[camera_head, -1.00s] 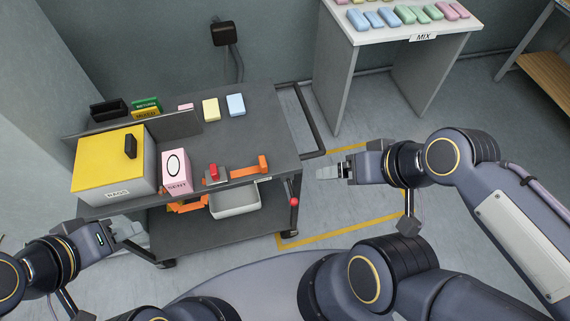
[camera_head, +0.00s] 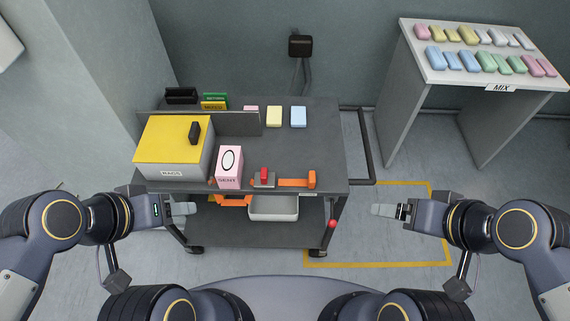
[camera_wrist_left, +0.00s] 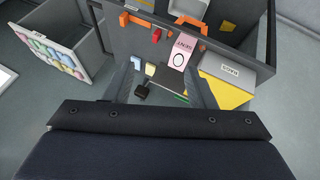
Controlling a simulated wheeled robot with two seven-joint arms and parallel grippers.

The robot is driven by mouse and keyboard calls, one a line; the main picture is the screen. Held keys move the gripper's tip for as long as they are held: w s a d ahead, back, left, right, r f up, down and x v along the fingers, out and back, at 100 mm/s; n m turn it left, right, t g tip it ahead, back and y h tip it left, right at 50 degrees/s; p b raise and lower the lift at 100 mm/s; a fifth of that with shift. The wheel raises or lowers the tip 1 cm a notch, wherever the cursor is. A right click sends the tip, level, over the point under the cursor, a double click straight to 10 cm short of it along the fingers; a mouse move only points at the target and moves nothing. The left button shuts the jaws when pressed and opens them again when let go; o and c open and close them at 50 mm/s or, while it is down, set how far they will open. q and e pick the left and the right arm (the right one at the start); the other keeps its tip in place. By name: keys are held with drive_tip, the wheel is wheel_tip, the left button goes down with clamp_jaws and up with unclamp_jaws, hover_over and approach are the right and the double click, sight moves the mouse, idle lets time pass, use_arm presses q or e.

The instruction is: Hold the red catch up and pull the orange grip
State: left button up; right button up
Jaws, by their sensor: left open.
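The red catch (camera_head: 264,175) stands upright on a grey block at the cart's front edge, at the left end of an orange bar. The orange grip (camera_head: 312,179) is at the bar's right end. In the left wrist view, the red catch (camera_wrist_left: 156,35) and orange grip (camera_wrist_left: 124,19) show near the top. My left gripper (camera_head: 184,208) is open and empty, in front of the cart, left of and apart from the catch. Its fingers (camera_wrist_left: 160,88) show in the left wrist view. My right gripper (camera_head: 387,210) is right of the cart, apart from the grip; its opening is unclear.
A pink carton (camera_head: 229,165) stands just left of the catch, beside a yellow-lidded box (camera_head: 174,147). A white tray (camera_head: 273,208) sits below the orange bar. A red-knobbed lever (camera_head: 332,223) hangs at the cart's right. A table of coloured packs (camera_head: 455,71) stands back right.

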use_arm(q)
drive_tip(key=shift+o, duration=1.2)
drive_tip(key=shift+w+r, duration=0.1)
drive_tip(key=shift+w, duration=0.25)
drive_tip(key=shift+o, duration=0.2)
drive_tip(key=w+m+g, duration=0.2)
drive_tip(key=w+m, duration=0.3)
drive_tip(key=w, duration=0.3)
drive_tip(key=shift+a+y, duration=0.25)
drive_tip(key=shift+y, duration=0.15)
drive_tip(key=m+g+y, duration=0.3)
drive_tip(key=m+g, duration=0.1)
drive_tip(key=m, duration=1.1)
hover_over(264, 172)
wheel_tip(264, 172, down, 22)
drive_tip(key=r, duration=0.1)
wheel_tip(264, 172, down, 12)
drive_tip(key=shift+r, duration=0.2)
drive_tip(key=shift+c, duration=0.2)
